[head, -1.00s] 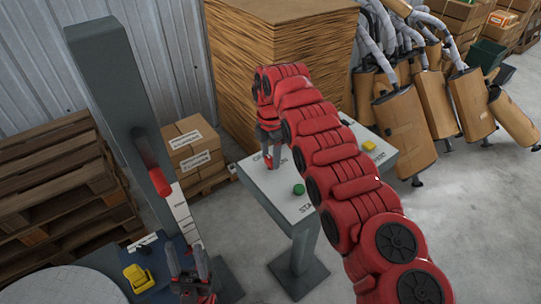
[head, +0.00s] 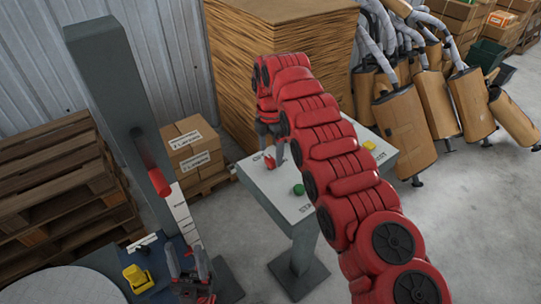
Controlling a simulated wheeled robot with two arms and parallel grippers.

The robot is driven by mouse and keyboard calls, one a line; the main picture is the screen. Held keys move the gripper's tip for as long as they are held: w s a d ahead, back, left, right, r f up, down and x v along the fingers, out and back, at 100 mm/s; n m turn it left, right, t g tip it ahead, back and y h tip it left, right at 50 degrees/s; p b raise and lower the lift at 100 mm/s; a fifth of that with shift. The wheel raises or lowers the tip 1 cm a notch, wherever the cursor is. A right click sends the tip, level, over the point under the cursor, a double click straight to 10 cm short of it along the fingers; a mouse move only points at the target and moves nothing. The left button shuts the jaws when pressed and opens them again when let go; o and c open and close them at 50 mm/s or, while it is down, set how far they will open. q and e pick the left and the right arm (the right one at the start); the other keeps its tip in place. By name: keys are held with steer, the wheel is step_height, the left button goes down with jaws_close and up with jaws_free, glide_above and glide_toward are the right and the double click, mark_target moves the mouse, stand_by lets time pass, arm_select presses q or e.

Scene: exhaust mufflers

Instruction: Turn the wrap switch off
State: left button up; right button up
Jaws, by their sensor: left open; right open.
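A control panel (head: 258,178) with a white top stands on a grey pedestal (head: 304,246). Its lettering is partly covered by my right arm. My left gripper (head: 188,278) is open and empty at the lower left, beside the grey column.
A grey column (head: 110,90) with a red-ended roll (head: 158,180) stands at left by a round turntable (head: 65,288) and a yellow piece (head: 138,278). Wooden pallets (head: 50,190), boxes (head: 192,150), a cardboard stack (head: 270,45) and wrapped mufflers (head: 405,125) stand behind. Floor at right is clear.

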mark_target(271, 159)
step_height(271, 159, up, 15)
steer(key=p, duration=1.3)
steer(key=shift+r, duration=0.15)
steer(key=shift+s, duration=0.1)
